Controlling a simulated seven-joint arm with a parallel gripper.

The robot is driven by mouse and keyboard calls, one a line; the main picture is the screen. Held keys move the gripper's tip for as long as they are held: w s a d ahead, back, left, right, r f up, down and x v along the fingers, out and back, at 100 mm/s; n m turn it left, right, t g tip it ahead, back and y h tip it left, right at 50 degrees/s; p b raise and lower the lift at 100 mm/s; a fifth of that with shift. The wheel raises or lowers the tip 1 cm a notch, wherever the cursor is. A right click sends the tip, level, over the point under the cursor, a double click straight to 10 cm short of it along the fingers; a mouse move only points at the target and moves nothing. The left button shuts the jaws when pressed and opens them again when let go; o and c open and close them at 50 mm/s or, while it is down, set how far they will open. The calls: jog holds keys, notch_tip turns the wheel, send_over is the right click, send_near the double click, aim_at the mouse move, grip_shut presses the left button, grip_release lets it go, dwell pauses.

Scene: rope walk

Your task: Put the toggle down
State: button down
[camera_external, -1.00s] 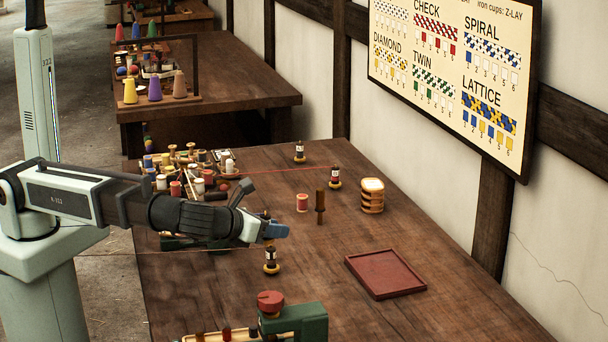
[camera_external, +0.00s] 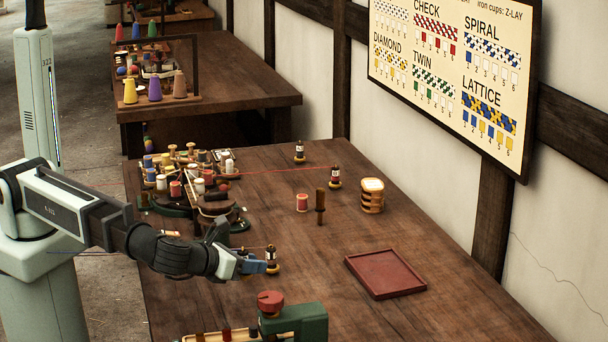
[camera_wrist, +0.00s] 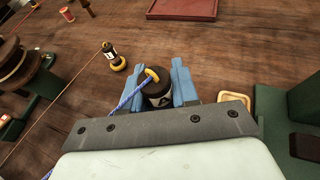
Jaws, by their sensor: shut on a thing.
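The toggle (camera_wrist: 159,99) is a dark cylinder with a pale label, a yellow hook at its top and a blue cord tied there. My gripper (camera_wrist: 158,88) is shut on it, with a blue finger on either side, in the wrist view. In the external view my gripper (camera_external: 256,265) is low over the near part of the bench, and the toggle is hidden there. A similar dark, labelled toggle with a yellow base (camera_external: 271,257) stands just beyond my fingers; it also shows up and left in the wrist view (camera_wrist: 113,57).
A green machine with a red knob (camera_external: 292,320) stands at the bench's front. A red tray (camera_external: 386,274) lies empty to the right. A brown peg (camera_external: 320,208) and red spool (camera_external: 302,203) stand farther back. Bare bench lies between the tray and my gripper.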

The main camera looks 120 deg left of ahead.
aim_at(252, 312)
jog(key=shift+f, duration=4.4)
jog(key=shift+f, duration=0.1)
jog(key=c, duration=0.8)
grip_release()
jog(key=shift+c, duration=0.2)
jog(key=v, duration=1.2)
